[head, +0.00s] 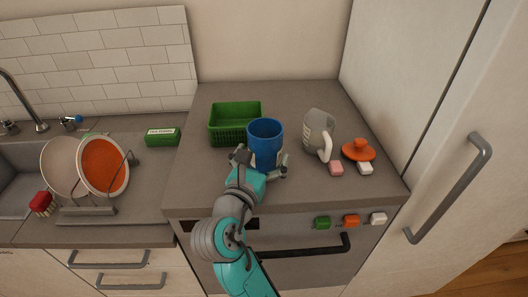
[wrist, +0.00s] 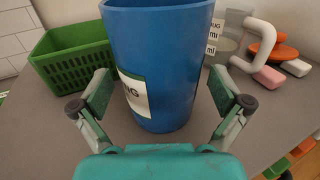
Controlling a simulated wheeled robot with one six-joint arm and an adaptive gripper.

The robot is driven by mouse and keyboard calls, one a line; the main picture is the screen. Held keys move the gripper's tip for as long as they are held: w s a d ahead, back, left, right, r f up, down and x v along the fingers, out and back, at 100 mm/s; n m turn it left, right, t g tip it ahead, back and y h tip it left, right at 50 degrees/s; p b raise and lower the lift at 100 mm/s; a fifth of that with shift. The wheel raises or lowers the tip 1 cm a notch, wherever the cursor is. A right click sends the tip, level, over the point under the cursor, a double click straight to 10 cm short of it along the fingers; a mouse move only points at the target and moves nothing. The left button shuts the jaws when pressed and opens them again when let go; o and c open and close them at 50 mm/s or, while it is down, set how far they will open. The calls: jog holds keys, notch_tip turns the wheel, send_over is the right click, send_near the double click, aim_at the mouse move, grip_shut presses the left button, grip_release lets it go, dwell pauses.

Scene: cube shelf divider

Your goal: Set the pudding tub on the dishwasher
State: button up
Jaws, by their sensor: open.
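The pudding tub (head: 265,141) is a tall blue cylinder with a white label, part of which reads "NG" in the wrist view (wrist: 165,65). It stands upright on the grey top (head: 205,185) of the appliance with a handle and coloured buttons, which appears to be the dishwasher (head: 290,255). My gripper (head: 262,166) is open at the tub's near side. In the wrist view its fingers (wrist: 161,95) are spread left and right of the tub, with a visible gap on each side. The tub's far side is hidden.
A green basket (head: 235,122) stands behind left of the tub. A grey jug (head: 317,130), an orange lidded thing (head: 358,150), a pink block (head: 336,168) and a white block (head: 365,168) are at right. A dish rack with plates (head: 103,165) stands far left.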

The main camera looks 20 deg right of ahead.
jog(key=v, duration=1.1)
dwell(0.4)
